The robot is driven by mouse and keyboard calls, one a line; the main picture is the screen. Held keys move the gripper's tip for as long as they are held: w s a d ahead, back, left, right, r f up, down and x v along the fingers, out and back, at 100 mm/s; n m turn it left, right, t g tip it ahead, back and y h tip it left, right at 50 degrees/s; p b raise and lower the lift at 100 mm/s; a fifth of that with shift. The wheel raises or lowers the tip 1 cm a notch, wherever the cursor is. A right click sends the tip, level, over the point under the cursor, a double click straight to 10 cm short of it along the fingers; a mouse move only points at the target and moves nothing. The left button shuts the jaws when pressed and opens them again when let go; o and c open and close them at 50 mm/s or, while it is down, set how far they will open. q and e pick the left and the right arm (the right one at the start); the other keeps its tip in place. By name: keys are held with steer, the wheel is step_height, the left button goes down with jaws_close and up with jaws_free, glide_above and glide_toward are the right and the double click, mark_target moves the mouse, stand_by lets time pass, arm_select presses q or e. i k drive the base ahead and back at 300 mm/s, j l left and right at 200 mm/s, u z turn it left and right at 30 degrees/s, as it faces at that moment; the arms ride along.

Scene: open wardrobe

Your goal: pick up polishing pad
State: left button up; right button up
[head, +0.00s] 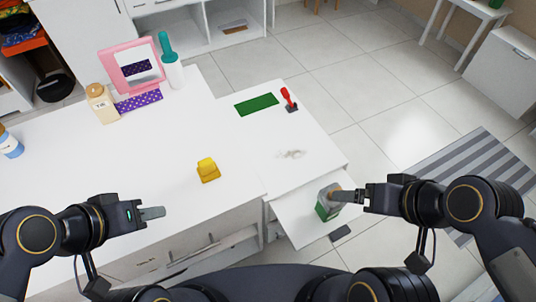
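No object is plainly marked as the polishing pad. A flat green rectangle (257,104) lies on the right part of the white counter. A small yellow block (208,170) sits nearer the middle. A grey and green block (328,207) is on the pulled-out white surface at the lower right. My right gripper (337,196) reaches in from the right with its fingertips at the top of this block; whether they grip it is unclear. My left gripper (153,213) is at the lower left over the counter's front edge, apart from the objects; its fingers overlap in this side view.
The white counter (150,165) holds a pink-framed mirror (111,68), a teal-topped bottle (171,62), a beige bottle (101,103) and a red-handled stamp-like item (289,99). A pale smudge (290,154) is on the right part. The counter's middle is mostly free.

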mark_target(208, 170)
steer(key=j+z, duration=0.4)
steer(key=k+j+z, duration=0.15)
steer(key=z, duration=0.2)
steer(key=k+j+z, duration=0.15)
steer(key=j+z, duration=0.25)
steer(key=k+j+z, duration=0.1)
steer(key=z, duration=0.25)
steer(key=k, duration=0.1)
